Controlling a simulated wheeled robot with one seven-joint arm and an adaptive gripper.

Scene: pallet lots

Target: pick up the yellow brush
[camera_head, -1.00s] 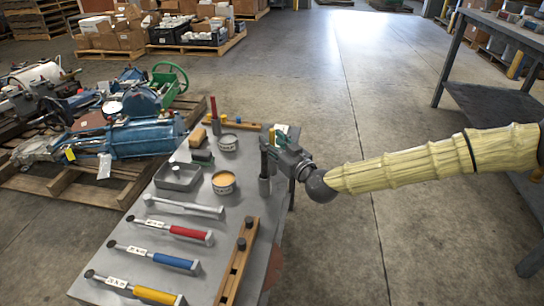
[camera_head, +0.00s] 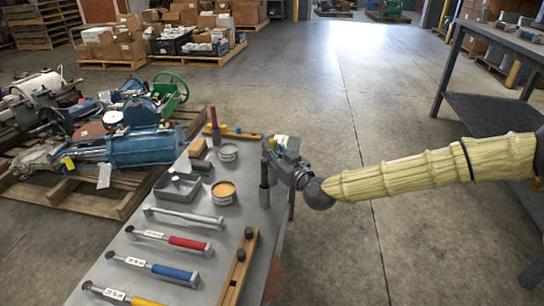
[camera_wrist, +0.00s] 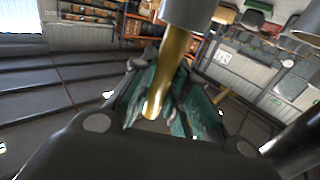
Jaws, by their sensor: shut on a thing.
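My gripper (camera_head: 277,157) is over the right edge of the grey table (camera_head: 120,262), at the end of my arm reaching in from the right. In the wrist view its green-padded fingers (camera_wrist: 166,98) are shut on the yellow handle of the brush (camera_wrist: 168,72). A grey cylinder (camera_wrist: 188,10) covers one end of the handle; I cannot tell whether it belongs to the brush.
On the table are an orange-filled tin (camera_head: 223,193), a grey tray (camera_head: 177,188), a red-handled tool (camera_head: 215,122), a wooden bar (camera_head: 240,268) and several wrenches with coloured grips, one red (camera_head: 187,243). A pallet with blue machinery (camera_head: 140,146) stands left.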

